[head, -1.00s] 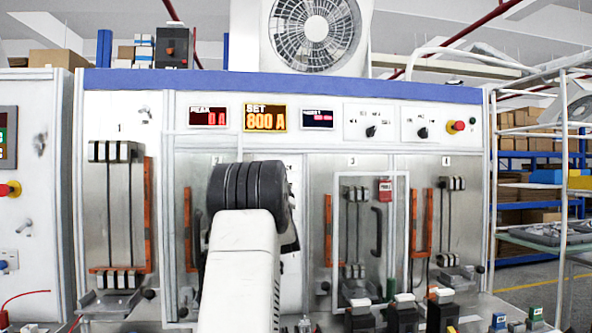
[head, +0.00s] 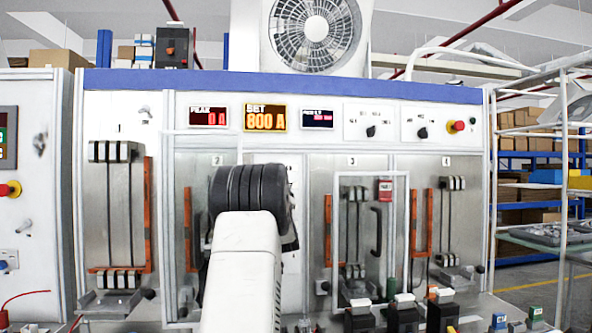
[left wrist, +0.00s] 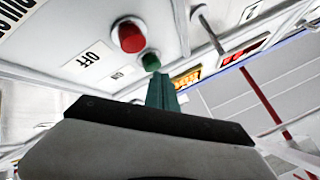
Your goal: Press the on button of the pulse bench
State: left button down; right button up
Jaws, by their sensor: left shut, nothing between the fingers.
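In the left wrist view the pulse bench panel carries a red button (left wrist: 129,35) next to an OFF label (left wrist: 90,59). A smaller-looking green button (left wrist: 151,62) sits beside it, near another small label (left wrist: 117,75) too small to read. My left gripper (left wrist: 162,92) is shut and empty, its dark green fingertips just short of or at the green button; I cannot tell whether they touch. In the head view my left wrist stands before the bench (head: 300,85) and hides the gripper and both buttons. My right gripper is not in view.
The bench front has a SET display (head: 264,118) reading 800 A, a PEAK display (head: 208,117) reading 0 A, and a red emergency knob (head: 457,126) at right. Breakers (head: 405,312) stand at the lower front. A wire-framed rack (head: 565,180) stands at the right.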

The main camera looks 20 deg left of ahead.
pick_arm(q)
jog(key=shift+w+a, duration=0.25)
jog(key=shift+w, duration=0.15)
dwell(0.7)
jog(key=shift+s, duration=0.1)
jog(key=shift+s+d, duration=0.45)
jog(key=shift+s, duration=0.25)
jog(key=s+d, duration=0.1)
jog(key=s, duration=0.2)
jog(key=s+d, duration=0.1)
jog(key=shift+s+d, duration=0.15)
jog(key=shift+d, duration=0.15)
dwell(0.8)
